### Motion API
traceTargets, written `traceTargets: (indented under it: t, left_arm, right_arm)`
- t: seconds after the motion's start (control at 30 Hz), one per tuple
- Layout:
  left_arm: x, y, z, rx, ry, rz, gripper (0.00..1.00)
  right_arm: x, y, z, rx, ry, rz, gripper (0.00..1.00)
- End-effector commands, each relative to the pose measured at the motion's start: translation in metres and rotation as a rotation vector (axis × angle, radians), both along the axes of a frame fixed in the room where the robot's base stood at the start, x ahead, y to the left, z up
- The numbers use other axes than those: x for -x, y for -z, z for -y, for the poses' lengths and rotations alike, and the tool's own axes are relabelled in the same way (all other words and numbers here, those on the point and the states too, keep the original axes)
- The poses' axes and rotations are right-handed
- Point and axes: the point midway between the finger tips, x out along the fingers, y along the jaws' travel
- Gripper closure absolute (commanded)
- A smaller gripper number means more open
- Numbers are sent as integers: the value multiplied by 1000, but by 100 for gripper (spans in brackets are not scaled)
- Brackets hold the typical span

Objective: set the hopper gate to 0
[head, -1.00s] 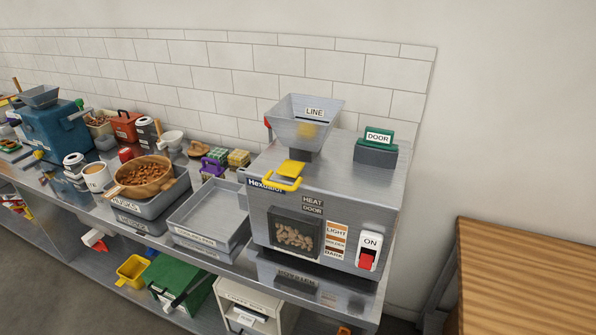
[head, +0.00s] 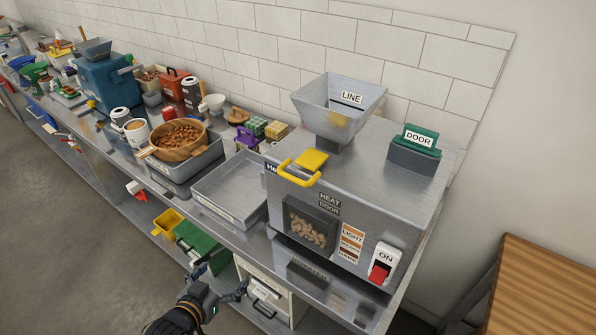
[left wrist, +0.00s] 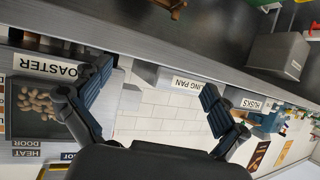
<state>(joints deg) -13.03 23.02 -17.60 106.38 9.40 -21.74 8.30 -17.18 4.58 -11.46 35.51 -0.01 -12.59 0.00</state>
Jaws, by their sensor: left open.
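The metal hopper (head: 335,108) with a LINE label stands on top of the grey roaster (head: 370,180). The yellow gate handle (head: 300,174) sticks out at the hopper's foot, over the roaster's front left edge. I can make out no number at the gate. My left gripper (head: 221,282) is at the bottom of the head view, below and left of the handle, in front of the counter's edge and well apart from it. In the left wrist view my left gripper (left wrist: 155,108) is open and empty, with the roaster's window and labels at the left. My right gripper is not in view.
A green DOOR lever (head: 418,140) and a red ON switch (head: 380,273) are on the roaster. An empty metal tray (head: 225,192) and a wooden bowl of nuts (head: 178,136) stand to its left. A wooden table (head: 540,290) is at the right. Open floor lies in front.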

Motion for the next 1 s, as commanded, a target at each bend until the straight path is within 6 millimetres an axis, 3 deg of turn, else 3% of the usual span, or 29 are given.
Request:
traceTargets:
  t: [0.03, 0.2, 0.3, 0.4, 0.5, 0.63, 1.0]
  left_arm:
    - [-3, -45, 14, 27, 37, 68, 2]
    - [14, -169, 56, 118, 157, 242, 2]
    - [34, -222, 74, 161, 218, 313, 2]
    - [51, -256, 85, 190, 262, 359, 2]
    - [60, -273, 91, 205, 286, 382, 2]
    - [57, -280, 96, 212, 292, 391, 2]
    - [0, -282, 137, 212, 290, 390, 2]
  right_arm:
    - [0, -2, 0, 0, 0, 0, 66]
    - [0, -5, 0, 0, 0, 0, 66]
    - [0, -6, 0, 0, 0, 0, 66]
    - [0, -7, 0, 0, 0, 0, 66]
    - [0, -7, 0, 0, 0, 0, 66]
    - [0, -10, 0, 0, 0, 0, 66]
    - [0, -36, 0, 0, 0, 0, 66]
